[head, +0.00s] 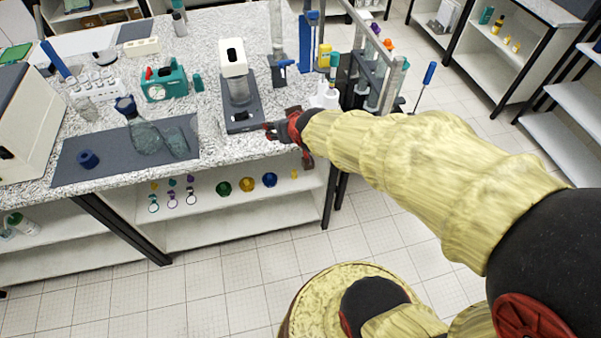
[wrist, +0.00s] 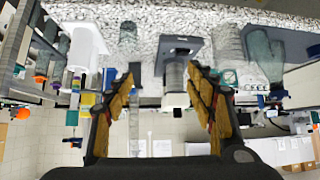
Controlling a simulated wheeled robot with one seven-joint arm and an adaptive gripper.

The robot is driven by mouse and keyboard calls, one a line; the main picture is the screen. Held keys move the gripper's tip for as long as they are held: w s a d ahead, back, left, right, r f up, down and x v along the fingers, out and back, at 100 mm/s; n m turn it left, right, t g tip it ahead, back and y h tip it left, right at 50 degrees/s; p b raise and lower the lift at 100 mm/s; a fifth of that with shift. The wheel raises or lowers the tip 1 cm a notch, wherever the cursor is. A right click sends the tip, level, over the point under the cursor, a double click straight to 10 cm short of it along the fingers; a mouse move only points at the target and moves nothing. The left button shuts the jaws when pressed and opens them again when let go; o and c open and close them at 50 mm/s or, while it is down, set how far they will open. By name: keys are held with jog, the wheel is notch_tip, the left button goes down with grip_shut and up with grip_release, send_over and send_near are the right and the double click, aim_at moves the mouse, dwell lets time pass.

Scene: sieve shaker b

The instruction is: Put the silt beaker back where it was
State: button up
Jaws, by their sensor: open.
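I cannot tell for sure which vessel is the silt beaker. A greyish glass vessel (head: 239,90) stands on the dark base of the white-headed device (head: 233,57), and the device also shows in the wrist view (wrist: 180,47). A clear beaker (head: 175,142) is on the dark mat (head: 75,160), beside a glass flask (head: 145,135) with a blue top. My gripper (head: 286,143) is at the counter's front edge, right of the device. In the wrist view my gripper (wrist: 163,74) is open, with nothing between its fingers.
A rack with upright posts (head: 375,75) and a white bottle (head: 325,95) stand close to the right of my gripper. A teal device (head: 165,83) stands behind the mat. A shelf (head: 240,205) runs below the counter.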

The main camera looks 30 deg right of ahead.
jog(key=s+a+r+g, duration=0.1)
jog(key=s+a+r, duration=0.1)
jog(key=s, duration=0.5)
jog(key=s+a+r+n+g+y, duration=0.1)
jog(key=s+a+r, duration=0.2)
jog(key=s, duration=0.4)
jog(key=s+a+r+g, duration=0.1)
jog(key=s+a+r, duration=0.1)
jog(key=s, duration=0.5)
jog(key=shift+s+a+r+n+g+y, duration=0.3)
jog(key=shift+r+g, duration=0.1)
jog(key=shift+r, duration=0.25)
jog(key=shift+f+b, duration=0.3)
jog(key=shift+b, duration=0.05)
